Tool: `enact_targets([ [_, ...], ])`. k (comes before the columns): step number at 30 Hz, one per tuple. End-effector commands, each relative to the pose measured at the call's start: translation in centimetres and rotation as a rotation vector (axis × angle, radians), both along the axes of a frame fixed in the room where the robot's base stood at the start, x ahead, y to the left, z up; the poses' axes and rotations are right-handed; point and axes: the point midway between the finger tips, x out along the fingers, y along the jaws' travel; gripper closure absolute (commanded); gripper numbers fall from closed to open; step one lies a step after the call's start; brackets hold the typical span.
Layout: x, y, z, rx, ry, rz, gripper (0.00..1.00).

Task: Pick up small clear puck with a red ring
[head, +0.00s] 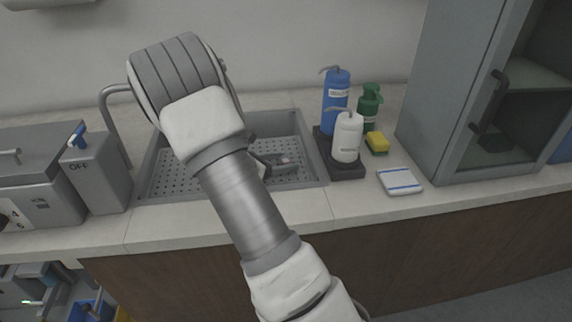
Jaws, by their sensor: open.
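My gripper (275,163) is mostly hidden behind my forearm. Only its dark end shows, over the sink beside the puck. The gripper is open. Whether the fingers are around the puck or just beside it, I cannot tell.
The sink (314,172) has a perforated floor and raised rim. Right of it stand a blue bottle (336,95), a white bottle (347,138), a green bottle (369,108), a yellow sponge (377,143) and a folded cloth (400,181). A grey cabinet (440,90) bounds the right.

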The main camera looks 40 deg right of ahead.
Motion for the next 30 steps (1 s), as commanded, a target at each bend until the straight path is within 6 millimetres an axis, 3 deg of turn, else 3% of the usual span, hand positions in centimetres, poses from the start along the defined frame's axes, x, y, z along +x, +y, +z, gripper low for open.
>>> enact_targets([
  [4,0.0,0.0,0.1,0.000,0.000,0.000,0.30],
  [16,0.0,0.1,0.1,0.000,0.000,0.000,1.00],
  [26,0.0,0.1,0.3,0.000,-0.001,0.000,1.00],
  [30,0.0,0.1,2.1,-0.001,-0.003,0.000,1.00],
])
